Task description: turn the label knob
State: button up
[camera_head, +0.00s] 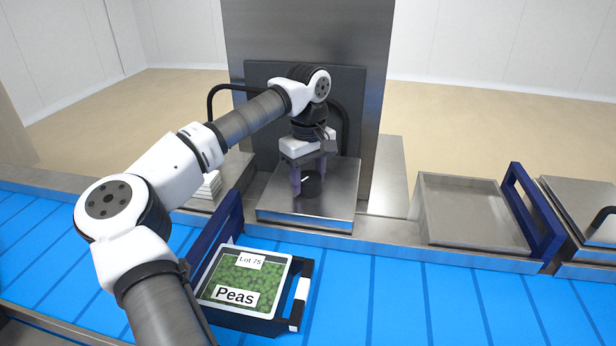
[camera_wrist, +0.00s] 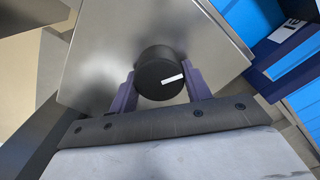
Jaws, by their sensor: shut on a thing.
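The label knob is a round black dial (camera_wrist: 160,72) with a white pointer mark on its top face. It sits on a flat metal box top (camera_head: 335,213). In the wrist view the knob lies between the purple fingers of my gripper (camera_wrist: 161,88), which is shut on it from both sides. The white mark points to the right and slightly up in that view. In the head view my gripper (camera_head: 310,182) reaches straight down over the box, and the knob (camera_head: 312,185) shows as a dark shape between the fingers.
A tray labelled "Peas" and "Lot 75" (camera_head: 235,318) sits in a dark carrier on the blue conveyor (camera_head: 400,300). An open metal bin (camera_head: 470,237) stands to the right of the box. White stacked pieces (camera_head: 207,188) lie to the left. A tall metal column rises behind.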

jog(key=shift+n, duration=0.3)
jog(key=n+b, duration=0.1)
jog(key=n, duration=0.4)
jog(key=shift+a+n, duration=0.1)
jog(key=shift+n, duration=0.3)
jog(key=n, duration=0.5)
jog(key=shift+s+b, duration=0.15)
jog(key=shift+b, duration=0.25)
jog(key=n+b, duration=0.1)
jog(key=n, duration=0.4)
jog(key=shift+s+n, duration=0.1)
jog(key=shift+n, duration=0.3)
jog(key=n+b, duration=0.1)
jog(key=n, duration=0.4)
jog(key=shift+n, duration=0.3)
jog(key=o, duration=1)
jog(key=shift+s, duration=0.1)
